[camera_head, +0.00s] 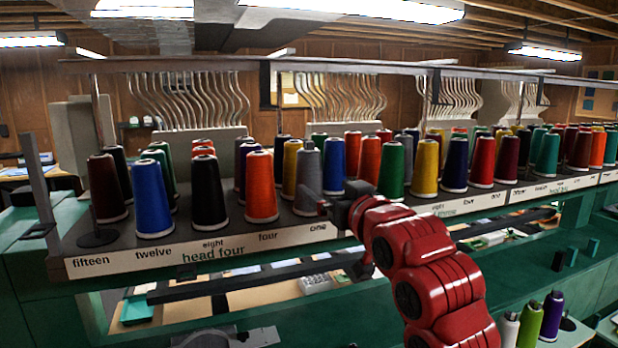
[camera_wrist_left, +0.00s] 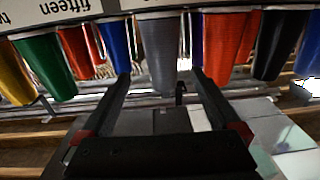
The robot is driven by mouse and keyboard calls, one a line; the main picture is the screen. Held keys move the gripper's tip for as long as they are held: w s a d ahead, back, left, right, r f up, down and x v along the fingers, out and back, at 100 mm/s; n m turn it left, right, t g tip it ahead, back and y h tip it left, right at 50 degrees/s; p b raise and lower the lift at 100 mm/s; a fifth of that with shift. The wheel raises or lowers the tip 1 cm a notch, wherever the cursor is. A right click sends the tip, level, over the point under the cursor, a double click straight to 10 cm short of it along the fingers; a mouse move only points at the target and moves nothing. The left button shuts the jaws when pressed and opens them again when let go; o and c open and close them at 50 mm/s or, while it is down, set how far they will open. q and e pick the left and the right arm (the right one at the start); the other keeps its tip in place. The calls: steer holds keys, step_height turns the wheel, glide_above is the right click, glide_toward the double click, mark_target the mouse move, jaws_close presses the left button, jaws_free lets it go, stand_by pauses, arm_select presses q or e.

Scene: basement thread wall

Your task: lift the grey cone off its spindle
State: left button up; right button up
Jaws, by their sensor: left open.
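The grey cone (camera_head: 308,180) stands upright at the front of the shelf, above the label "one". My left gripper (camera_head: 322,206) is at its lower right, close to its base. In the left wrist view, which is upside down, the grey cone (camera_wrist_left: 160,50) lies between the two open fingers (camera_wrist_left: 162,78). A gap shows on each side, with no clear contact. I cannot tell how deep the fingers reach around it. The spindle is hidden by the cone. My right gripper is not in view.
An orange cone (camera_head: 261,188) stands left of the grey cone and a blue cone (camera_head: 333,166) right behind it. More cones fill the shelf on both sides. The labelled shelf edge (camera_head: 130,262) runs below the gripper, and a rail (camera_head: 330,65) runs above.

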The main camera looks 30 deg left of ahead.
mark_target(316, 179)
arm_select(q)
steer(key=p+x, duration=0.2)
steer(key=x, duration=0.4)
steer(key=shift+w+a+r, duration=0.1)
steer(key=shift+w+a, duration=0.2)
steer(key=p+x, duration=0.2)
steer(key=x, duration=0.1)
steer(key=p+x, duration=0.1)
steer(key=x, duration=0.1)
steer(key=shift+s+a+r+p, duration=0.1)
steer(key=shift+s+r+p, duration=0.2)
steer(key=shift+r, duration=0.1)
steer(key=shift+w+a+f, duration=0.1)
steer(key=shift+w+a, duration=0.05)
steer(key=shift+w, duration=0.05)
steer(key=shift+c, duration=0.6)
jaws_close()
